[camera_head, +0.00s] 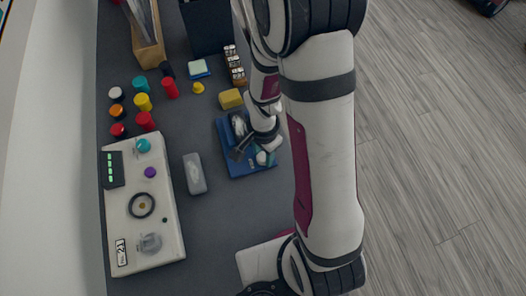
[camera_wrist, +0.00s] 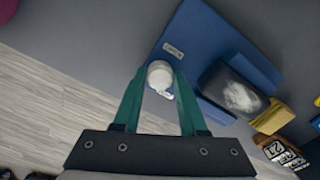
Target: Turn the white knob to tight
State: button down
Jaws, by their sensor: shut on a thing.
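The white knob (camera_wrist: 159,74) is between my gripper's (camera_wrist: 160,80) two teal fingertips in the wrist view, with a finger on each side. My gripper is shut on it. The knob is by the edge of a blue base (camera_wrist: 205,45), near a small white label (camera_wrist: 173,50) whose text is too small to read. A black block with a whitish patch (camera_wrist: 232,92) is also on the base. In the head view the blue base (camera_head: 235,165) shows under my wrist, which partly hides it. The knob's turn position cannot be told.
A white panel (camera_head: 165,195) with knobs and a dial stands at the left, with a grey block (camera_head: 194,174) beside it. Several coloured caps (camera_head: 143,101) stand behind it. A yellow block (camera_head: 231,98) and a number-wheel piece (camera_head: 234,64) are close behind the base.

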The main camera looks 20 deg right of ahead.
aim_at(263, 156)
jog(key=shift+m, duration=0.6)
jog(key=shift+c, duration=2.2)
grip_release()
notch_tip(263, 156, up, 16)
jog(key=shift+f, duration=0.1)
